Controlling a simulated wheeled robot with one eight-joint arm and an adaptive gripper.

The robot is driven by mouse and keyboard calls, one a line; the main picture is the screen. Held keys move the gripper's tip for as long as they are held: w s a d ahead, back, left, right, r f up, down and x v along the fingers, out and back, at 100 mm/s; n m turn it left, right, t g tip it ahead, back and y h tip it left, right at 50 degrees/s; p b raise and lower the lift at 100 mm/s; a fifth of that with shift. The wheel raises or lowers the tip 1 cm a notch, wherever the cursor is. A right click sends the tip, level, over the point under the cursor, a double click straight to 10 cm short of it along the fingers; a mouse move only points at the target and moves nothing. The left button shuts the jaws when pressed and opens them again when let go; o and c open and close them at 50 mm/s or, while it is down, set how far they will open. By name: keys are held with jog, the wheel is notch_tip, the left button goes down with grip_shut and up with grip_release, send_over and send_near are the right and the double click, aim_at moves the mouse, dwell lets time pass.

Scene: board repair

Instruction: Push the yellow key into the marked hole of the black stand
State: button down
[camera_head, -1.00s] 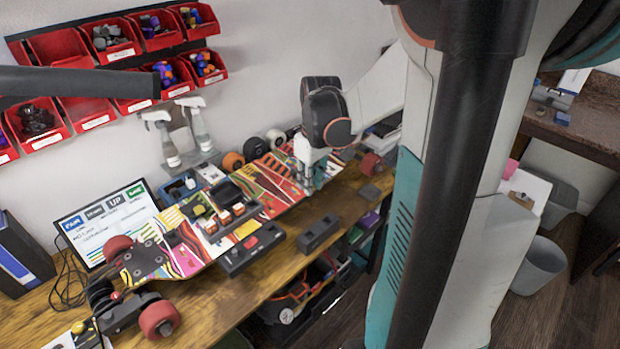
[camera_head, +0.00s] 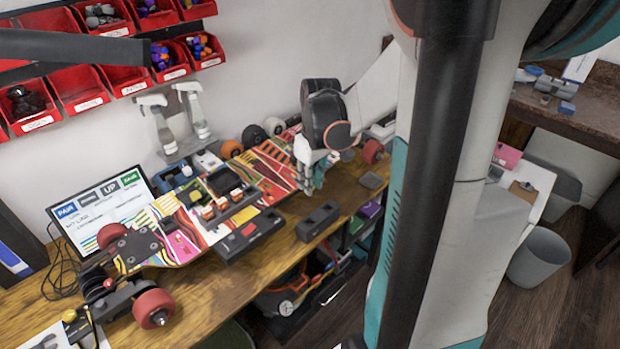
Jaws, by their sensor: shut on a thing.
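I cannot make out the yellow key for certain in this view. A small black block (camera_head: 318,221) lies on the bench just in front of and below my gripper, apart from it. A black rack with orange-topped pieces (camera_head: 222,196) stands on the middle of the deck, left of my gripper. I cannot tell which of these is the black stand, and no marked hole shows clearly.
A black box with a red button (camera_head: 248,236) lies at the wooden bench's (camera_head: 205,297) front edge. A laptop (camera_head: 98,208), spray bottles (camera_head: 158,124) and red bins (camera_head: 78,90) are behind. Red wheels (camera_head: 153,308) stick out at left. Bare bench shows at front left.

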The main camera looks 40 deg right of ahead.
jog(key=shift+f+b, duration=3.05)
jog(key=shift+f, duration=2)
jog(key=shift+f, duration=1.7)
jog(key=c, duration=1.1)
grip_release()
jog(key=shift+r, duration=0.25)
